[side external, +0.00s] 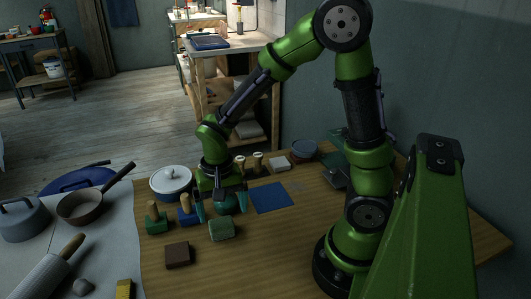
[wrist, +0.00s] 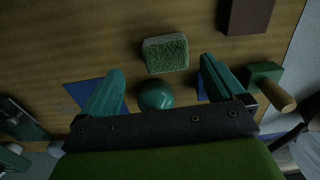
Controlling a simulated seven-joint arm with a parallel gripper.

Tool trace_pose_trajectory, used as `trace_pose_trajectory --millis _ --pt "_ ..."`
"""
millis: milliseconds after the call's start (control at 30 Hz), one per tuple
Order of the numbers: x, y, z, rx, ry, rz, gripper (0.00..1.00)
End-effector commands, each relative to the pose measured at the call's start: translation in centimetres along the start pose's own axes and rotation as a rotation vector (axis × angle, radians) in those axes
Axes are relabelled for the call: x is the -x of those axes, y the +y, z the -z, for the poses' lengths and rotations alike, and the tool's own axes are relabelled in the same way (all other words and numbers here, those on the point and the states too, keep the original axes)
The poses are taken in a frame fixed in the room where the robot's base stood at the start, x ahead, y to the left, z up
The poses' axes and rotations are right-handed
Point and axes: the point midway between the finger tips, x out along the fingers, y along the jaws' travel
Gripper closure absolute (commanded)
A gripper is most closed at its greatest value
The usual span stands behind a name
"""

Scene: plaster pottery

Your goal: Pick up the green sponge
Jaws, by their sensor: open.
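The green sponge (side external: 222,229) is a small block with a rough speckled top, lying on the wooden table. In the wrist view the sponge (wrist: 166,54) lies ahead of the fingertips, between their two lines. My gripper (side external: 222,208) is open and empty above the table, just behind the sponge in the side view. In the wrist view its two teal fingers (wrist: 161,68) are spread wide, with clear space between them and the sponge. A round teal object (wrist: 157,95) sits below, between the fingers, partly hidden by the gripper.
A dark brown block (side external: 178,255) lies to the sponge's left and nearer the front. A green block with a wooden knob (side external: 156,220) stands left, by a similar blue one (side external: 187,213). A flat blue square (side external: 271,197) lies right. The table right of the sponge is clear.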

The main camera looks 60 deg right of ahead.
Motion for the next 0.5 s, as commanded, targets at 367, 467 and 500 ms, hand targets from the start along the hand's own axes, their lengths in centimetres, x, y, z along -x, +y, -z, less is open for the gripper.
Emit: trace_pose_trajectory --millis 367,467,500 --pt "-3.9 -0.6 0.3 0.0 -0.003 -0.003 0.04" --pt "-5.2 -0.7 0.4 0.0 -0.003 -0.003 0.04" --pt "-5.6 -0.7 0.4 0.0 -0.001 -0.002 0.04"
